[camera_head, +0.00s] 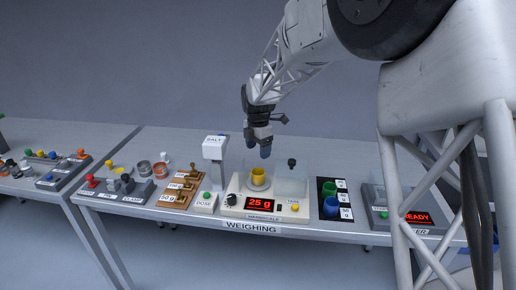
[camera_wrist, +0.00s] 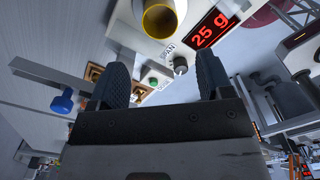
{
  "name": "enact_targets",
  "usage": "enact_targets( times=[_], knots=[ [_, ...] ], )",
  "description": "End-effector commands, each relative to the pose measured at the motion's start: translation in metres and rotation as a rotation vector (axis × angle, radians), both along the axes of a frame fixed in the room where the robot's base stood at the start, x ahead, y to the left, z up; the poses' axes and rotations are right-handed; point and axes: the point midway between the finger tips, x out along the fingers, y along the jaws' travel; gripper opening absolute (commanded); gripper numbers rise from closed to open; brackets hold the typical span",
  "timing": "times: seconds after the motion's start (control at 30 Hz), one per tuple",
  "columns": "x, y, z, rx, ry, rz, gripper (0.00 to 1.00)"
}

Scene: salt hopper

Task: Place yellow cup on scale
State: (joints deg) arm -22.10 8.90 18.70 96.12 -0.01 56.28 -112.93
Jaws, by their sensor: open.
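The yellow cup (camera_head: 258,176) stands upright on the pan of the scale (camera_head: 235,211), whose red display reads 25 g. In the wrist view the yellow cup (camera_wrist: 164,18) shows from above at the top edge, partly cut off, beside the scale's display (camera_wrist: 213,26). My gripper (camera_head: 258,150) is above and apart from the cup in the head view. Its two dark fingers (camera_wrist: 160,85) are spread with nothing between them.
A salt dispenser (camera_head: 215,148) with a DOSE button stands left of the scale. A clear panel (camera_head: 290,182) rises on the scale's right side. Green and blue cups (camera_head: 331,206) stand on a dark labelled mat to the right. Brass weights (camera_head: 180,190) sit on wooden blocks at left.

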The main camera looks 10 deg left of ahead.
Motion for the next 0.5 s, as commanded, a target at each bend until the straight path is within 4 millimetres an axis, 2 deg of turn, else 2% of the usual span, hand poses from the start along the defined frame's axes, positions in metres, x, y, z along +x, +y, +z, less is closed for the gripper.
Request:
enact_targets(
  times=[0.33, 0.5],
  knots=[
    [-0.001, -0.001, 0.001, 0.001, -0.001, -0.003, 0.73],
    [-0.007, -0.011, 0.009, 0.002, -0.006, -0.05, 0.73]
  ],
)
